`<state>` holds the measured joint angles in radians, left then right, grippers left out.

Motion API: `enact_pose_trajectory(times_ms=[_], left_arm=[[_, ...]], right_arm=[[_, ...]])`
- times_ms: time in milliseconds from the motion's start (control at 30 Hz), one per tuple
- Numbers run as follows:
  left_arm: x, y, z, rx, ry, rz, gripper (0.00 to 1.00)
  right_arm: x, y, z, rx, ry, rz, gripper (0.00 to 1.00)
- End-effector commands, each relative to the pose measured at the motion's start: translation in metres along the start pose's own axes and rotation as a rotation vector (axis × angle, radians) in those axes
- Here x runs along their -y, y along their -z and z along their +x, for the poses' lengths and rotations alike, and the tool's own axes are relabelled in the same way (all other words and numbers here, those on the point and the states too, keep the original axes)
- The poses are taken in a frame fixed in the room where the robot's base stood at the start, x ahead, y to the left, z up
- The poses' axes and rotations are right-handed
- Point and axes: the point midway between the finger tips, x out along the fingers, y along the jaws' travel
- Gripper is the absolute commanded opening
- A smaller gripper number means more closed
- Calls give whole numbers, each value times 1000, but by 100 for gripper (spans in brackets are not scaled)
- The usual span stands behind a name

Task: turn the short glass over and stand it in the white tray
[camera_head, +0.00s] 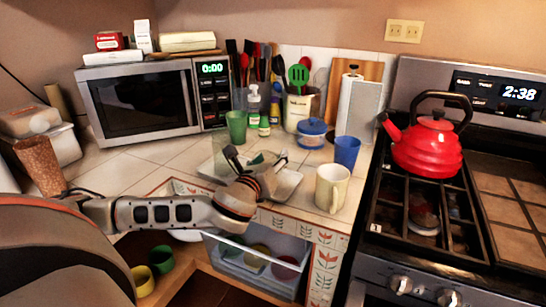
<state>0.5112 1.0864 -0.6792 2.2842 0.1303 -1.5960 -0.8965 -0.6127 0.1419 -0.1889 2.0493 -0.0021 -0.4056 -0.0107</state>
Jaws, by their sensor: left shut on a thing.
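My left gripper (256,163) reaches in from the left over the white tray (290,187), its fingers apart around a small clear thing. That thing looks like the short glass (258,159), with a green patch showing at it. It is small and partly hidden by the fingers and wrist, so I cannot tell which way up it is or whether it touches the tray. The tray lies on the tiled counter, and its front left part is hidden by my gripper. My right gripper is not in view.
A green cup (237,127) stands behind the tray. A blue cup (346,152), a cream mug (331,187) and a blue-lidded jar (311,132) stand to the right. A microwave (140,103) is at back left. An open drawer (262,262) lies below the counter edge.

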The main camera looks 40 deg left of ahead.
Motion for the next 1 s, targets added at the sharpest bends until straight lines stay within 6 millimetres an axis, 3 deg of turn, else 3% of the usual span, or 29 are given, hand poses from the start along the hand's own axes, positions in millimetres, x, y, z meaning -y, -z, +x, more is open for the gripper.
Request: enact_pose_trajectory(times_ms=[233,267,333,733,1000], left_arm=[[0,-2,0,4,1,-1,21],[0,-2,0,4,1,-1,50],[0,-2,0,4,1,-1,68],[0,0,-3,0,0,0,69],[0,1,-41,-2,1,0,69]], right_arm=[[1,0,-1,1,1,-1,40],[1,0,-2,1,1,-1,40],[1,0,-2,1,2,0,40],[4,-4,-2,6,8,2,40],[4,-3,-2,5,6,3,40]])
